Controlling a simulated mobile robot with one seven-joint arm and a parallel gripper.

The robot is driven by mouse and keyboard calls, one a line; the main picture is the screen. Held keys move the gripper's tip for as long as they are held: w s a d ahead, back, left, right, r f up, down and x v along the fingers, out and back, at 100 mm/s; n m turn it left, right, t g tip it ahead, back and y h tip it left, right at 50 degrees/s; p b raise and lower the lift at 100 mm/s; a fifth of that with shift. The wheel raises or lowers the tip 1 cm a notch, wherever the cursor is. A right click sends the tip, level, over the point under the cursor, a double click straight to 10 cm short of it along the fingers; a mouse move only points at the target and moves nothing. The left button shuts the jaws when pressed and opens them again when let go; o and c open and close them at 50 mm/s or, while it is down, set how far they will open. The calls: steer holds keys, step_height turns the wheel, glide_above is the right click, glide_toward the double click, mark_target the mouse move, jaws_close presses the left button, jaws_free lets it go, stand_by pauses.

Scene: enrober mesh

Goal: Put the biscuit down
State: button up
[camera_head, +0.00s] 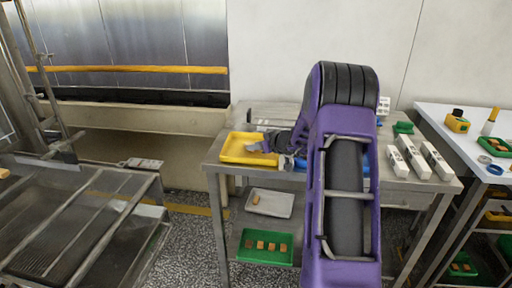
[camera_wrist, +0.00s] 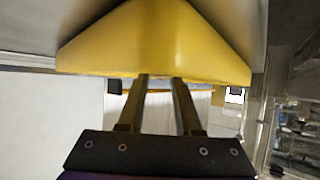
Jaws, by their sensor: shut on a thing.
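My gripper (camera_head: 256,148) is at the yellow tray (camera_head: 232,156) on the steel table, with its fingers low over the tray's right part. In the wrist view, the two fingers (camera_wrist: 158,80) stand a little apart and run up to the edge of a yellow surface (camera_wrist: 155,40), which fills the top. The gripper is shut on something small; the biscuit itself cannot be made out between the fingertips. Whether it touches the tray cannot be told. Several brown pieces lie in a green tray (camera_head: 245,256) on the lower shelf.
A white tray (camera_head: 283,211) with a small brown piece stands on the shelf below. White boxes (camera_head: 435,160) stand at the right of the steel table (camera_head: 214,160). A mesh conveyor (camera_head: 60,220) is at the left, a white table (camera_head: 455,116) at the right.

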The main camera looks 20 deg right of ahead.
steer(key=shift+f+b, duration=0.25)
steer(key=shift+b, duration=0.05)
steer(key=o, duration=1)
steer(key=shift+r, duration=0.1)
steer(key=shift+s+d+r+p, duration=0.1)
steer(key=shift+s+r+p, duration=0.05)
steer(key=shift+r+p, duration=0.15)
steer(key=b+v, duration=0.1)
steer(key=v, duration=1)
steer(key=shift+s, duration=0.35)
